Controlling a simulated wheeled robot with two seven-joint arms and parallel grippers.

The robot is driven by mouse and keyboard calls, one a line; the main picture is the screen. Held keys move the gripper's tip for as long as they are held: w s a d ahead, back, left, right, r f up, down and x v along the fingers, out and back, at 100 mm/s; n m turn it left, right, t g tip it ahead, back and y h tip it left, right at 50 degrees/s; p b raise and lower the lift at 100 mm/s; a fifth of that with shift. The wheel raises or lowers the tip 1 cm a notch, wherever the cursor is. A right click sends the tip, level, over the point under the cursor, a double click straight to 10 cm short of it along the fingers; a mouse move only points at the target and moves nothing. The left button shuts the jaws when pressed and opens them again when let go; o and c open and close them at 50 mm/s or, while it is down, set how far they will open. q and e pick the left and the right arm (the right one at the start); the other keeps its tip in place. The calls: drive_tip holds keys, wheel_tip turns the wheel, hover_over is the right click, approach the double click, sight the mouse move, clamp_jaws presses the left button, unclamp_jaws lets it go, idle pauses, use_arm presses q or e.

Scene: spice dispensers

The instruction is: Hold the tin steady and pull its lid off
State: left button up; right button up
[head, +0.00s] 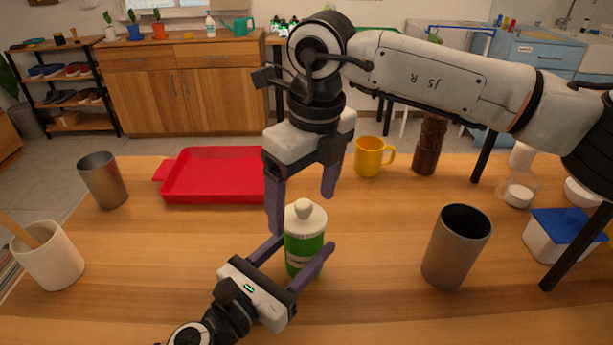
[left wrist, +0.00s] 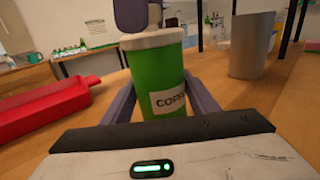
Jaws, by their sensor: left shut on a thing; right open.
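The green tin (head: 304,247) stands upright on the wooden table, with a white label that reads "COFF" in the left wrist view (left wrist: 163,82). Its cream lid (head: 306,218) with a round knob (head: 303,207) sits on top. My left gripper (head: 296,254) is shut on the tin's body from the front, one finger on each side. My right gripper (head: 304,212) points down from above, open, its fingers apart. One right finger hangs just left of the lid in the head view, the other is higher to the right. I cannot tell whether it touches the lid.
A red tray (head: 215,178) lies behind left. A yellow mug (head: 369,158) and a brown grinder (head: 428,146) stand behind right. A grey cup (head: 456,247) stands right of the tin, another (head: 103,180) far left. A blue-lidded container (head: 567,226) is at right.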

sight(304, 203)
drive_tip(key=shift+f, duration=0.5)
drive_tip(key=c, duration=1.3)
drive_tip(key=shift+o, duration=0.2)
drive_tip(key=shift+r, duration=0.25)
drive_tip(key=shift+r, duration=0.9)
drive_tip(key=shift+r, duration=0.1)
drive_tip(key=shift+r, duration=1.95)
use_arm(q)
drive_tip(key=o, duration=1.6)
